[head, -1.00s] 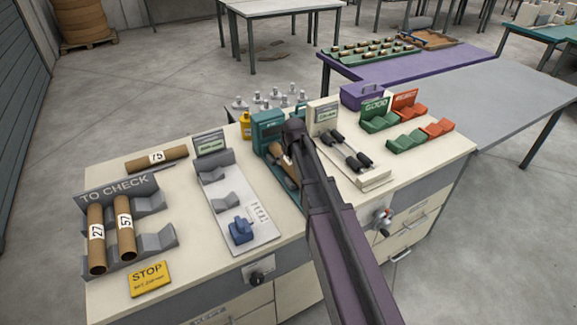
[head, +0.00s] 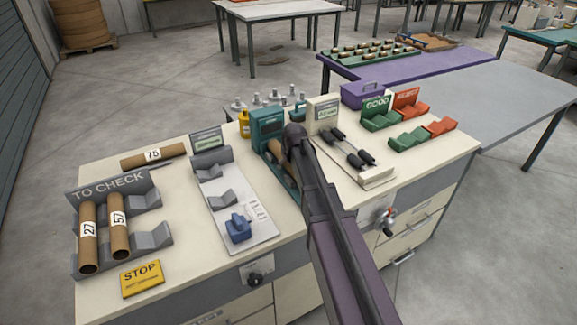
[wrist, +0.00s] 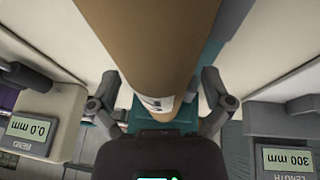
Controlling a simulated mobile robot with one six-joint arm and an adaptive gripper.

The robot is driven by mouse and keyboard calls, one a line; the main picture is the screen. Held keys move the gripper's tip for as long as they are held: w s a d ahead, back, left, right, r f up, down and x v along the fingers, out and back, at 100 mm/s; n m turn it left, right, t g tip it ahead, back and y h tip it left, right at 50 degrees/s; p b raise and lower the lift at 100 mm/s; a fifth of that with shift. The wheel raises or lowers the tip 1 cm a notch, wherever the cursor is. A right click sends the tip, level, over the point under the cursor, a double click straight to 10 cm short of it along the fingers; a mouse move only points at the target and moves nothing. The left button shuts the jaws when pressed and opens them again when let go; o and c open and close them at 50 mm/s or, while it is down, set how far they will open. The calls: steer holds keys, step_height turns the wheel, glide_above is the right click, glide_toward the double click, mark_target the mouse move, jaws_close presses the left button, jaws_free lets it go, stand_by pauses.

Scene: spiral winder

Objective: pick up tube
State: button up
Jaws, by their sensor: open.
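A brown cardboard tube (wrist: 150,45) with a white label lies in the teal device on the bench. In the head view my arm hides most of this tube (head: 275,147). My gripper (wrist: 160,105) is open, with one finger on each side of the tube and gaps showing beside it. Two more tubes, 27 (head: 88,245) and 57 (head: 119,238), lie in the grey TO CHECK rack (head: 150,240). Another labelled tube (head: 135,160) lies loose on the bench behind the rack.
Green (head: 380,122) and red (head: 440,127) cradles stand at the right. A yellow STOP sign (head: 142,278) is at the front left.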

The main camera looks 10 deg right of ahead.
stand_by(0.6)
steer(key=c, duration=1.2)
steer(key=shift+c, duration=0.2)
steer(key=shift+r, duration=0.15)
steer(key=shift+s+r+p, duration=0.2)
steer(key=shift+r+p, duration=0.3)
steer(key=shift+p, duration=0.2)
step_height(320, 180, up, 6)
steer(key=p, duration=0.6)
steer(key=shift+d+r, duration=0.1)
steer(key=s+d, duration=0.1)
steer(key=s, duration=0.4)
steer(key=s+d, duration=0.2)
steer(key=s, duration=0.4)
steer(key=s+d, duration=0.2)
steer(key=s, duration=0.3)
steer(key=shift+s+d+f, duration=0.1)
steer(key=shift+s+f, duration=0.2)
steer(key=shift+s+d, duration=0.2)
steer(key=shift+s, duration=0.3)
steer(key=shift+s+d, duration=0.2)
steer(key=shift+s, duration=0.3)
